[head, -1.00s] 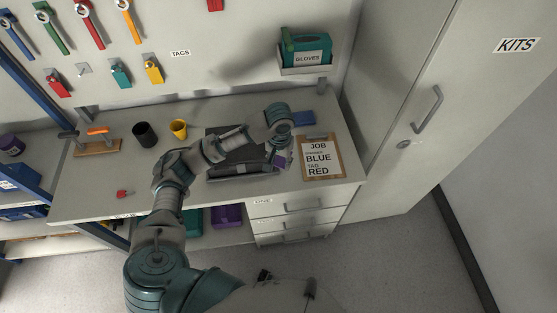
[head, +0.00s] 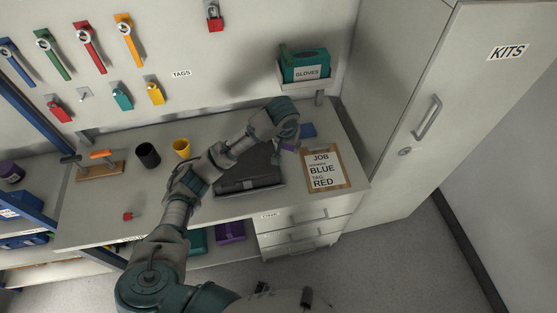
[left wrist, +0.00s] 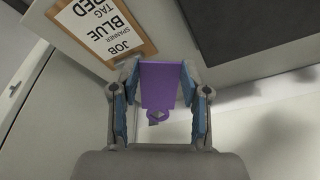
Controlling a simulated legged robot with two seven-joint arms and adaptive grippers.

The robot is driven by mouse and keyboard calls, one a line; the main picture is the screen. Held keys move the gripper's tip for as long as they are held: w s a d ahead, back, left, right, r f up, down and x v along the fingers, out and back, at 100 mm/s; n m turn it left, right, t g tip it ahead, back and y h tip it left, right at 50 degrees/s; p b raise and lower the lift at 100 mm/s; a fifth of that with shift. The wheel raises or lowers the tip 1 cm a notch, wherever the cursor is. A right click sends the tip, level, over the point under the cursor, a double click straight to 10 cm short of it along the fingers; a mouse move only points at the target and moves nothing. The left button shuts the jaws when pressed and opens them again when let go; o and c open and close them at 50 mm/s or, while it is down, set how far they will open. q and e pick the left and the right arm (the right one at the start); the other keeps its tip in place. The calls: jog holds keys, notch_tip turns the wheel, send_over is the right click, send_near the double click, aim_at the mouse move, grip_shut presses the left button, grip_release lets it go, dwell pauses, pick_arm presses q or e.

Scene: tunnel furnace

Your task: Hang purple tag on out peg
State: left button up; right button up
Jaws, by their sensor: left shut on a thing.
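A purple tag (left wrist: 160,85) is held between the fingers of my left gripper (left wrist: 160,95), which is shut on it. In the head view my left gripper (head: 289,141) is above the bench, just left of and behind the clipboard, and mostly hidden by its own wrist. An empty peg (head: 84,94) shows on the wall between a red tag (head: 60,112) and a teal tag (head: 122,97); a yellow tag (head: 155,92) hangs further right. No peg marked "out" can be read. My right gripper is not in view.
A clipboard (head: 341,181) lies on the bench (head: 235,207) beside a dark case (head: 250,180). A glove box (head: 304,66) sits on a wall holder. A tall cabinet (head: 410,110) bounds the right.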

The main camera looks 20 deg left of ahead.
pick_arm(q)
jog(key=w+a+r+n+t+p, duration=0.1)
jog(key=w+a+r+t, duration=0.2)
jog(key=r, duration=0.2)
jog(key=w+a+r+t+y+p, duration=0.1)
jog(key=w+a+r+t, duration=0.15)
jog(key=r, duration=0.35)
jog(key=w+a+r+n+t+p, duration=0.1)
jog(key=w+a+r+t, duration=0.2)
jog(key=w+r, duration=0.15)
jog(key=s+a+r+n+t+y+p, duration=0.35)
jog(key=a+r+y, duration=0.55)
jog(key=a, duration=0.4)
jog(key=shift+n, duration=0.55)
jog(key=b+x, duration=0.1)
jog(key=x, duration=0.2)
jog(key=b+x, duration=0.1)
jog(key=x, duration=0.2)
jog(key=a+f+b+x, duration=0.1)
jog(key=x, duration=0.2)
jog(key=shift+a+f, duration=0.1)
jog(key=shift+w+f, duration=0.1)
jog(key=shift+w, duration=0.05)
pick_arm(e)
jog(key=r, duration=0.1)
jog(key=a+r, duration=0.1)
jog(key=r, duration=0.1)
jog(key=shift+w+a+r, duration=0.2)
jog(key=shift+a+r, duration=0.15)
